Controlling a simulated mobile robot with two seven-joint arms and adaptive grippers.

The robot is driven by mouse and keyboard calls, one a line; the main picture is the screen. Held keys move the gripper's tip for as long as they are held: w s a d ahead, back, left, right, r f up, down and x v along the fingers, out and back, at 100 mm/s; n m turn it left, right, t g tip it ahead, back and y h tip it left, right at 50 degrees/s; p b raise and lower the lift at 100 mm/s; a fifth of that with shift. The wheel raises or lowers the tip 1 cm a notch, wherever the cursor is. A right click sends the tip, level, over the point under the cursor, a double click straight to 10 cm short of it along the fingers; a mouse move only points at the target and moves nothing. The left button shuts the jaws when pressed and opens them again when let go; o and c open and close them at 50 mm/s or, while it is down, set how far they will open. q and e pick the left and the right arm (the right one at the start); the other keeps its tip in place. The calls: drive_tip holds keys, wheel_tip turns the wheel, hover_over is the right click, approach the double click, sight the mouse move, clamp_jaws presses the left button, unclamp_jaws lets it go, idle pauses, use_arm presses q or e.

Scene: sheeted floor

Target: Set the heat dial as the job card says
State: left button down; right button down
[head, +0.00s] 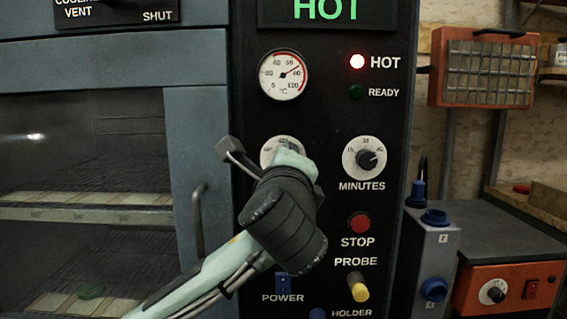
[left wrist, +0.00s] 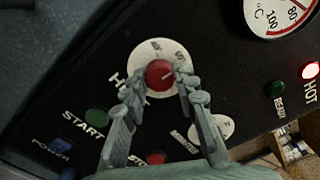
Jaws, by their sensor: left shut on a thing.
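The heat dial (head: 268,149) is a white numbered disc with a red knob on the black panel. In the head view my left gripper (head: 268,165) covers most of it. In the left wrist view the red knob (left wrist: 160,73) sits between the fingertips of my left gripper (left wrist: 161,86), which is shut on it. A pale mark shows on the knob, but its exact setting is too small to read. The numbers on the disc are partly hidden. No readable job card is in view. My right gripper is not in view.
The round °C gauge (head: 283,75) is above the dial. The HOT lamp (head: 357,62) is lit red; the READY lamp (head: 355,92) is dark. The MINUTES dial (head: 364,158) is close on the right, with the STOP button (head: 359,223) below. A door handle (head: 198,222) sticks out at left.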

use_arm(q)
drive_tip(key=c, duration=1.2)
unclamp_jaws()
drive_tip(key=shift+s, duration=0.1)
drive_tip(key=s, duration=1.2)
